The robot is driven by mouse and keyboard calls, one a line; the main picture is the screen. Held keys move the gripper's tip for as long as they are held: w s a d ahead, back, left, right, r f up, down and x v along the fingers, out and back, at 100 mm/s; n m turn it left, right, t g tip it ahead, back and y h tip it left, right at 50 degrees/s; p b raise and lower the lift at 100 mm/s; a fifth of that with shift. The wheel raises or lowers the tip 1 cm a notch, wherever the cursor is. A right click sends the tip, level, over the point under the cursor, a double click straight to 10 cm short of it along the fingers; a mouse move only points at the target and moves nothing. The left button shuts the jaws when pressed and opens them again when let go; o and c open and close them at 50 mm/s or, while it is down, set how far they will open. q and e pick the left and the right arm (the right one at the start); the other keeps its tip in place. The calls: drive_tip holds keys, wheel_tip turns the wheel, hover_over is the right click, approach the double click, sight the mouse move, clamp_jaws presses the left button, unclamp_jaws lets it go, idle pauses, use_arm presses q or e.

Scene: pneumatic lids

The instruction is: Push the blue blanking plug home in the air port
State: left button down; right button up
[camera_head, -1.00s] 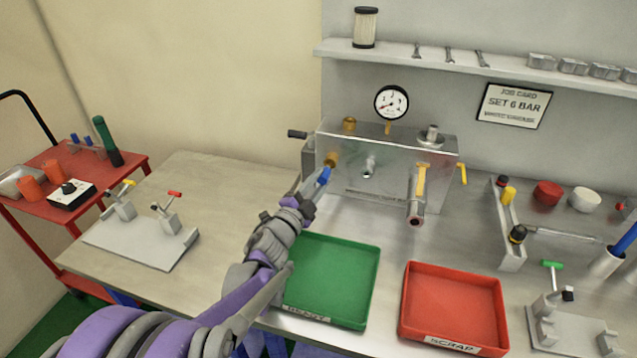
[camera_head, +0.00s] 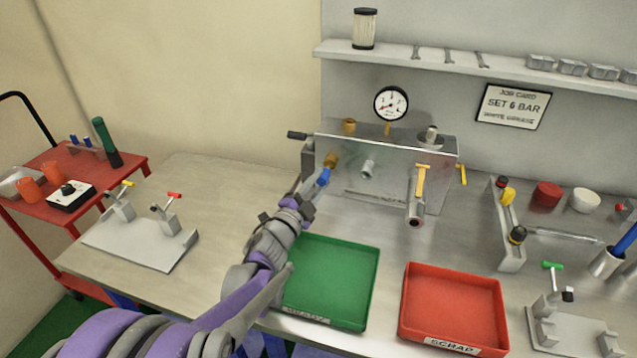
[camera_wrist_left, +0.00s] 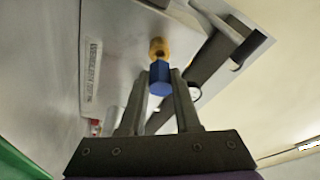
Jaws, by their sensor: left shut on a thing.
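The blue blanking plug (camera_head: 323,178) is at the brass air port (camera_head: 331,159) on the left of the metal manifold's front face. My left gripper (camera_head: 313,192) is shut on the plug from the front left. In the left wrist view the blue plug (camera_wrist_left: 160,80) is between the two fingertips (camera_wrist_left: 160,92), in line with the brass port (camera_wrist_left: 158,48), and their ends appear to meet. How deep the plug sits in the port is hidden. My right gripper is not in view.
The manifold (camera_head: 385,165) carries a gauge (camera_head: 391,103) and a yellow lever (camera_head: 421,181). A green tray (camera_head: 335,270) and a red scrap tray (camera_head: 452,305) lie in front. A clamp plate (camera_head: 135,245) is at left. The bench between it and the manifold is clear.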

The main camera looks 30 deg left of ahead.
use_arm(q)
drive_tip(key=shift+w+a, duration=0.2)
drive_tip(key=shift+w, duration=0.55)
drive_tip(key=shift+w+a, duration=0.15)
drive_tip(key=shift+w, duration=0.55)
drive_tip(key=c, duration=0.5)
unclamp_jaws()
drive_tip(key=shift+c, duration=0.2)
drive_tip(key=s, duration=0.7)
drive_tip(key=shift+f+b, duration=0.4)
drive_tip(key=shift+s, duration=0.1)
drive_tip(key=s, duration=0.3)
drive_tip(key=s+f, duration=0.1)
drive_tip(key=s, duration=0.6)
drive_tip(key=shift+s+d+f, duration=0.15)
drive_tip(key=shift+s, duration=0.1)
